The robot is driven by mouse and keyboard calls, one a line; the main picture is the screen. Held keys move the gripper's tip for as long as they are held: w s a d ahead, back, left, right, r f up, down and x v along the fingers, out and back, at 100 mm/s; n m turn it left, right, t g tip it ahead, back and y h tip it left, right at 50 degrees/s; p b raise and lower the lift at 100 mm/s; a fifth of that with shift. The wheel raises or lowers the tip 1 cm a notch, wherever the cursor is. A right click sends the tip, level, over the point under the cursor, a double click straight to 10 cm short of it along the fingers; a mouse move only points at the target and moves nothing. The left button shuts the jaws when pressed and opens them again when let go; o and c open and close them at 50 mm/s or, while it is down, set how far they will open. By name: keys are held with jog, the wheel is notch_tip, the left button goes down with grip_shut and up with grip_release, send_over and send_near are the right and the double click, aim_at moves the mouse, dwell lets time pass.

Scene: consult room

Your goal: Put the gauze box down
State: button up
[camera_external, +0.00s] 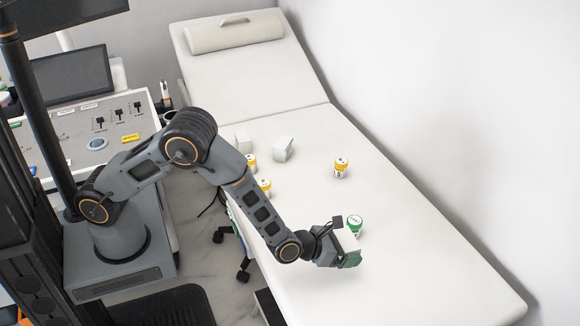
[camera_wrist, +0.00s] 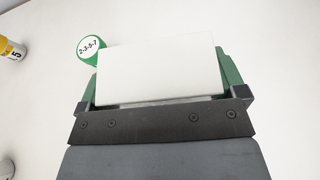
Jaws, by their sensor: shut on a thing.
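The gauze box is a plain white block (camera_wrist: 160,68), held between the green fingers of my gripper (camera_wrist: 162,85) in the wrist view. In the external view the white box (camera_external: 346,241) shows at my gripper (camera_external: 348,250), over the near part of the white exam couch (camera_external: 420,270). My gripper is shut on it. Whether the box touches the couch or hangs just above it, I cannot tell. A green-lidded bottle (camera_external: 354,223) stands close behind the box; its lid, marked 2-3-5-7, shows at the box's upper left in the wrist view (camera_wrist: 90,47).
Two white boxes (camera_external: 283,149) (camera_external: 243,142) lie further up the couch. Yellow-lidded bottles stand on the couch, one to the right (camera_external: 341,167) and others near its left edge (camera_external: 264,187). A pillow (camera_external: 234,33) lies at the head. The couch's near right part is clear.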

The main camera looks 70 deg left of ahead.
jog(key=s+a+r, duration=0.4)
jog(key=s+r, duration=0.1)
jog(key=s, duration=0.4)
jog(key=a+n+g+y+b, duration=0.1)
jog(key=a+n+y+b, duration=0.1)
jog(key=a, duration=0.8)
jog(key=w+a+n+g+y+b, duration=0.1)
jog(key=a+n+y, duration=0.3)
jog(key=a, duration=0.7)
jog(key=a+n+g+y+b, duration=0.2)
jog(key=a+n+y+b, duration=0.1)
jog(key=a, duration=0.7)
jog(key=shift+w+a+r+n+y, duration=0.15)
jog(key=shift+r+n+y, duration=0.1)
jog(key=shift+y, duration=0.15)
jog(key=shift+w+a+r+n+y, duration=0.15)
jog(key=shift+n+y, duration=0.1)
jog(key=shift+y, duration=0.15)
jog(key=w+a+f, duration=0.2)
jog(key=w+f, duration=0.2)
jog(key=w, duration=0.4)
send_over(301, 182)
jog(key=f, duration=0.3)
jog(key=s+f, duration=0.1)
jog(key=f, duration=0.1)
jog(key=shift+d, duration=0.15)
jog(key=shift+w+f, duration=0.55)
jog(key=shift+f, duration=1.5)
jog(key=shift+f+b, duration=0.25)
jog(key=shift+b, duration=0.3)
